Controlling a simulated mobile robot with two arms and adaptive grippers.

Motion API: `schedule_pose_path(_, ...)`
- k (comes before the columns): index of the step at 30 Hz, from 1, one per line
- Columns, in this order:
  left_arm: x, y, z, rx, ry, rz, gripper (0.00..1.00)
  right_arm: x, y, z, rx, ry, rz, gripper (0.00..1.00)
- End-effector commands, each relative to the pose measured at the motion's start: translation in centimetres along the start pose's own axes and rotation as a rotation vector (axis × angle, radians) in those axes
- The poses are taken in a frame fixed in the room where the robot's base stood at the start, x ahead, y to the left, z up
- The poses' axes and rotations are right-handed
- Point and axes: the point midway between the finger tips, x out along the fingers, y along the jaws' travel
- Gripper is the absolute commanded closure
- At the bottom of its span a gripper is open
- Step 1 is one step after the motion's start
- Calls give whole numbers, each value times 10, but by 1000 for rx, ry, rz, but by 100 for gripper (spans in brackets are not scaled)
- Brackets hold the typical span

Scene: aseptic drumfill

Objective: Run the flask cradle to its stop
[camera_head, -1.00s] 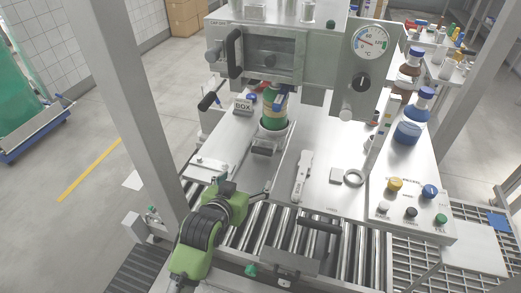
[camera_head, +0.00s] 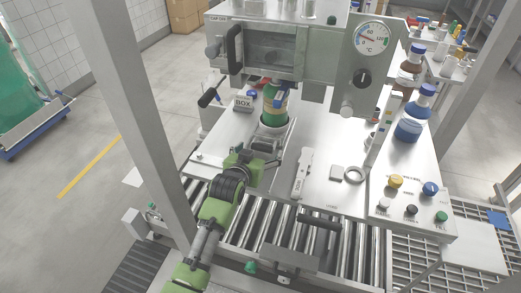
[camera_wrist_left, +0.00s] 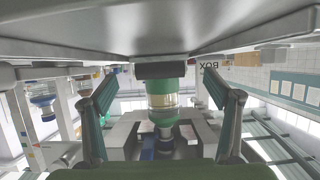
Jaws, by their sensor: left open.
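The flask (camera_head: 273,105) is green and amber with a blue cap. My left gripper (camera_head: 264,153) is open just in front of the cradle, low over the steel table. In the left wrist view, which looks upside down, the flask (camera_wrist_left: 165,95) is framed between the two spread fingers of my left gripper (camera_wrist_left: 157,80), with space on both sides. I cannot tell whether a finger touches the cradle. My right gripper is not in view.
The cabinet (camera_head: 262,22) with a dial gauge (camera_head: 372,38) hangs over the table's back. Coloured buttons (camera_head: 396,182) sit at front right. A roller conveyor (camera_head: 345,245) runs along the front.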

Motion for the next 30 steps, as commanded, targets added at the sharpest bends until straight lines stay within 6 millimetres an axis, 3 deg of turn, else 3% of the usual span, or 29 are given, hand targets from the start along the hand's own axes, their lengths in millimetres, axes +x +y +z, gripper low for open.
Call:
schedule_pose_path(6, 15, 0, 0, 0, 0, -1, 18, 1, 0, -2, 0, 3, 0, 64)
schedule_pose_path(16, 17, 0, 0, 0, 1, 0, 18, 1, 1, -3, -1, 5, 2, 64)
schedule_pose_path(23, 17, 0, 0, 0, 0, 0, 73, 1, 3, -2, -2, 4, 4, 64)
schedule_pose_path(30, 13, 0, 1, 0, -1, 0, 73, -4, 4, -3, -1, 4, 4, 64)
